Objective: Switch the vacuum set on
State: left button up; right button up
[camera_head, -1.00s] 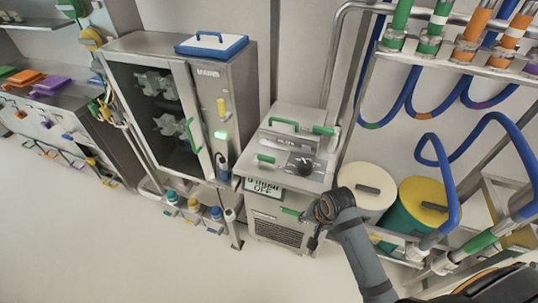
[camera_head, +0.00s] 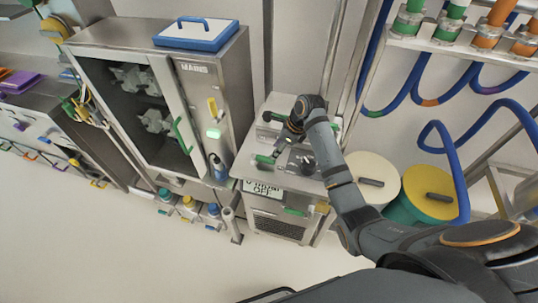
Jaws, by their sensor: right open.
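The vacuum set (camera_head: 310,192) is a small metal cabinet with green handles on top and a grille in front. Its sign (camera_head: 262,190) is partly legible and ends in "OFF". A dark round knob (camera_head: 301,161) sits on its top panel, beside my wrist and partly covered. My right gripper (camera_head: 281,147) is over the top panel, pointing down and left, close to the front green handle (camera_head: 264,159). It is open; I cannot tell whether it touches the panel. My arm hides part of the top and the rear handle. My left gripper is out of view.
A metal cabinet marked MAINS (camera_head: 194,69), with a yellow lever (camera_head: 212,107) and a lit green button (camera_head: 214,133), stands just left. White (camera_head: 368,166) and yellow-lidded (camera_head: 430,183) drums and blue hoses stand right. The floor in front is clear.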

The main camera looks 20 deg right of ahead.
aim_at(267, 158)
jog(key=x, duration=0.2)
jog(key=shift+w+a+f, duration=0.15)
jog(key=shift+w+f, duration=0.05)
jog(key=shift+f, duration=0.05)
jog(key=shift+w+a+f, duration=0.1)
jog(key=shift+w+f, duration=0.2)
jog(key=shift+f, duration=0.15)
jog(key=shift+w+a+f, duration=0.15)
jog(key=shift+w+f, duration=0.15)
jog(key=shift+f, duration=0.2)
jog(key=x, duration=0.3)
jog(key=shift+w+d, duration=0.15)
jog(key=shift+c, duration=2.1)
jog(key=c, duration=0.5)
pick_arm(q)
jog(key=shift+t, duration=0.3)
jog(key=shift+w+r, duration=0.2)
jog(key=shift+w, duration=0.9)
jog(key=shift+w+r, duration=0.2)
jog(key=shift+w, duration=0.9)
